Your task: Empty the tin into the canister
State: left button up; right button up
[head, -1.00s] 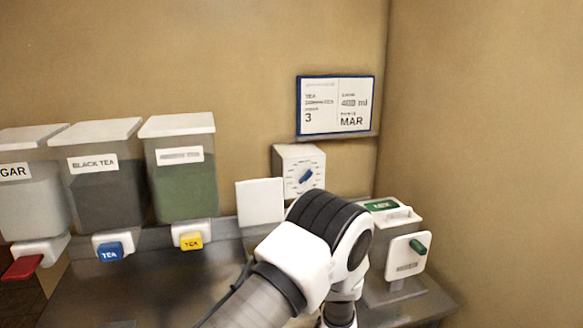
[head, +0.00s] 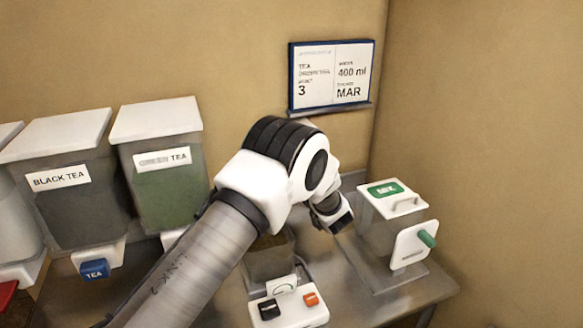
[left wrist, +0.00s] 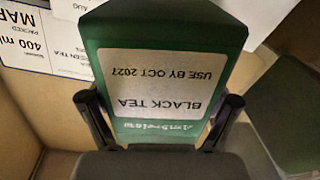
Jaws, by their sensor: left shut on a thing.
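My left gripper (left wrist: 158,104) is shut on a green tin (left wrist: 120,30) in the left wrist view, one finger on each side. Its white label, upside down in the picture, reads BLACK TEA, USE BY OCT 2027. In the head view my left arm hides the tin; whether the tin is open cannot be seen. My right gripper is not in view.
A clear container with a white lid and green MIX label (head: 388,190) stands at the right. A white base with black and orange buttons (head: 290,312) is in front. A wall card (head: 332,75) hangs behind. Bare counter (head: 350,295) shows between them.

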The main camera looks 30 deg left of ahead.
pick_arm(q)
jog(key=f, duration=0.1)
jog(key=f+b, duration=0.1)
jog(key=f, duration=0.1)
jog(key=shift+w+a+f+n+b, duration=0.3)
jog(key=shift+w+a+f+b, duration=0.05)
jog(key=shift+a+b, duration=0.05)
jog(key=shift+s+d+f+b, duration=0.15)
jog(key=shift+d+f+b, duration=0.2)
jog(key=shift+f+b, duration=0.2)
jog(key=f+n+b, duration=0.1)
jog(key=n+b, duration=0.1)
jog(key=n, duration=0.1)
jog(key=f+n+b, duration=0.2)
jog(key=n, duration=0.1)
jog(key=f+n+b, duration=0.2)
jog(key=n+b, duration=0.1)
jog(key=n, duration=0.1)
jog(key=shift+w+d+f, duration=0.2)
jog(key=shift+w+f, duration=0.05)
